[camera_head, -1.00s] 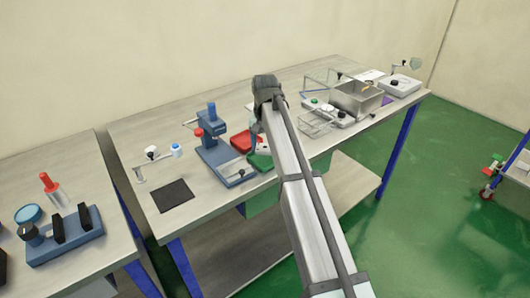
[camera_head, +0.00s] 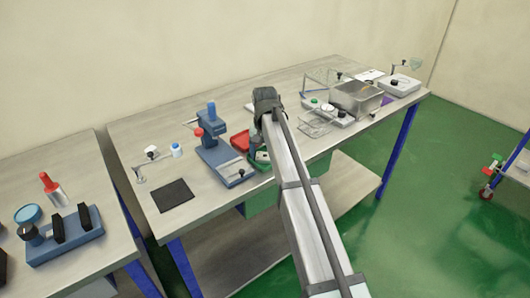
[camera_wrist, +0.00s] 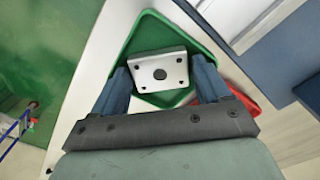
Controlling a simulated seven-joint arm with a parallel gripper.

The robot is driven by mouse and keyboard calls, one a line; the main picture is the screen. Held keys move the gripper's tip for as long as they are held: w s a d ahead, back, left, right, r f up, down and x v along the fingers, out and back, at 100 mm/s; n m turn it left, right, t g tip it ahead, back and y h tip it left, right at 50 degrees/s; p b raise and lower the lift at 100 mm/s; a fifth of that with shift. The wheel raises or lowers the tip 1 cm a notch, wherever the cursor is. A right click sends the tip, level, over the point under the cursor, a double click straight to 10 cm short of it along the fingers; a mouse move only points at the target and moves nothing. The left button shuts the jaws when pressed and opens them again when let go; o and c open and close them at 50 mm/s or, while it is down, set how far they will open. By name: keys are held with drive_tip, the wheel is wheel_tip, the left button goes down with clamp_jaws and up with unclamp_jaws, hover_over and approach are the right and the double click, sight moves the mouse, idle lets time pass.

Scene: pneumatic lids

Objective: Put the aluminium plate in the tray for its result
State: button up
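The green tray (camera_wrist: 203,32) is right behind and around the plate in that view. Whether the plate touches the tray floor I cannot tell. In the head view my gripper (camera_head: 264,132) is over the green tray (camera_head: 255,168), and my arm hides part of the tray.
A red tray (camera_head: 240,141) lies just beyond the green one. A blue press-like device (camera_head: 212,148) stands to the left, with a black mat (camera_head: 173,195) farther left.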

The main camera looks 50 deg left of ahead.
sight(265, 156)
drive_tip(key=shift+r, duration=0.15)
wheel_tip(265, 156, up, 12)
idle(0.6)
idle(0.4)
